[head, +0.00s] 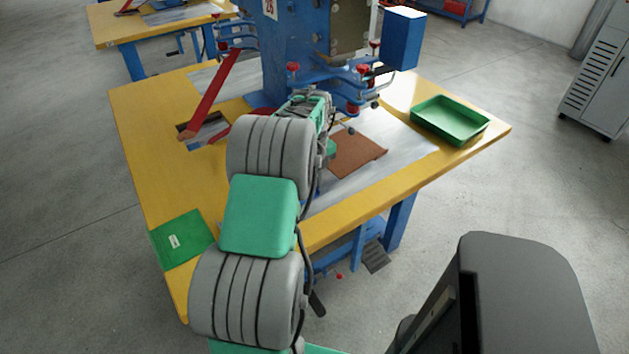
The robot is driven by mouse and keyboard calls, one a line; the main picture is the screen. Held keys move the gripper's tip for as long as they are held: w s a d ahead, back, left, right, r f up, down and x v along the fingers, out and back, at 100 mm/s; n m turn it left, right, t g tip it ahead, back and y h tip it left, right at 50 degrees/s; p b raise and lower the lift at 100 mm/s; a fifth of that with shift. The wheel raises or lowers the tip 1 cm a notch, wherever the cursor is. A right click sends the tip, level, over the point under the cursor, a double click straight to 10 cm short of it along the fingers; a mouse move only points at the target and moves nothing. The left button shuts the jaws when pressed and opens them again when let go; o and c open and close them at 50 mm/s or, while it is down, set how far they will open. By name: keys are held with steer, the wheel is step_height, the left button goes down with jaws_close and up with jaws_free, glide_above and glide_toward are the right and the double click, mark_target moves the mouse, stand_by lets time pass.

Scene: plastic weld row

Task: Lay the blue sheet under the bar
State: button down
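I cannot make out a blue sheet lying on the table. A flat brown sheet (357,155) lies on the grey metal plate (400,140) in front of the blue welding machine (290,50). The bar is not clearly told apart; the machine's low blue crosspiece (335,77) with red knobs is partly behind my wrist. My arm reaches across the table to the machine's front, left of the brown sheet. My gripper's fingertips are hidden by the arm and the machine, so I cannot see whether they hold anything.
A green tray (450,120) stands empty at the table's right. A green flat piece with a white label (181,240) lies at the front left corner. A red lever (212,95) slopes down at the machine's left. The yellow tabletop (150,130) is bare at left.

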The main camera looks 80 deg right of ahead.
steer(key=shift+f, duration=0.45)
steer(key=c, duration=1.6)
jaws_free()
steer(key=shift+c, duration=0.2)
steer(key=shift+r, duration=0.1)
